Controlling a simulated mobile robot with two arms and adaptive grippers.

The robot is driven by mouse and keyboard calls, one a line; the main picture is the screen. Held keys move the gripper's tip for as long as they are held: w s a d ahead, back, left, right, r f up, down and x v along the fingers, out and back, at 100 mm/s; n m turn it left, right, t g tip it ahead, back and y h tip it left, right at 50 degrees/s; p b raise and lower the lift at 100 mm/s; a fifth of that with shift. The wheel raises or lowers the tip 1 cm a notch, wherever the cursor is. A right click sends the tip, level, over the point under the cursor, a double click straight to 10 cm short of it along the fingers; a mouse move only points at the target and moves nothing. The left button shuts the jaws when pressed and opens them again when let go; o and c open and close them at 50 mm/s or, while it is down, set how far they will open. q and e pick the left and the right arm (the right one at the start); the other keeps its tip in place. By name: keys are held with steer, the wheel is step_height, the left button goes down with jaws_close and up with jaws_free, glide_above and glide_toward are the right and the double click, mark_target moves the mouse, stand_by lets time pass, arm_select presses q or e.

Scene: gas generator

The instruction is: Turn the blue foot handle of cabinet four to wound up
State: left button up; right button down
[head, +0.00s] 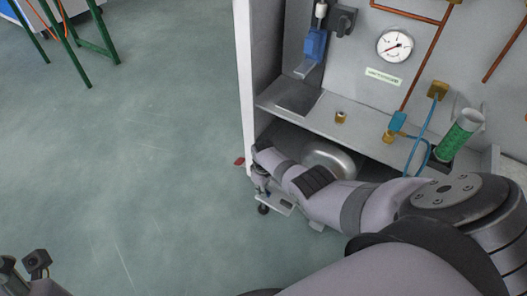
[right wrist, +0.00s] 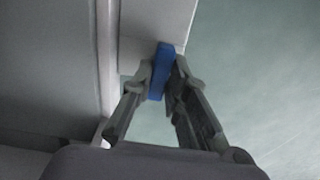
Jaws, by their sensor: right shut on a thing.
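The grey-white cabinet (head: 243,75) stands open at the right in the head view. My right arm reaches down to its lower front left corner. My right gripper (right wrist: 160,78) is shut on the blue foot handle (right wrist: 161,68), which shows between the two fingers in the right wrist view, below the cabinet's bottom edge.
A small red piece (head: 239,161) sticks out at the cabinet's left side. Inside are a pressure gauge (head: 395,46), copper pipes, a green cylinder (head: 457,137) and a rounded metal vessel (head: 329,159). A green-legged table (head: 88,45) stands at the upper left. The floor between is clear.

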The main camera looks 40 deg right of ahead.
steer(key=shift+n, duration=0.5)
steer(key=c, duration=1.6)
jaws_free()
steer(key=shift+o, duration=0.2)
steer(key=shift+r, duration=0.15)
step_height(320, 180, up, 12)
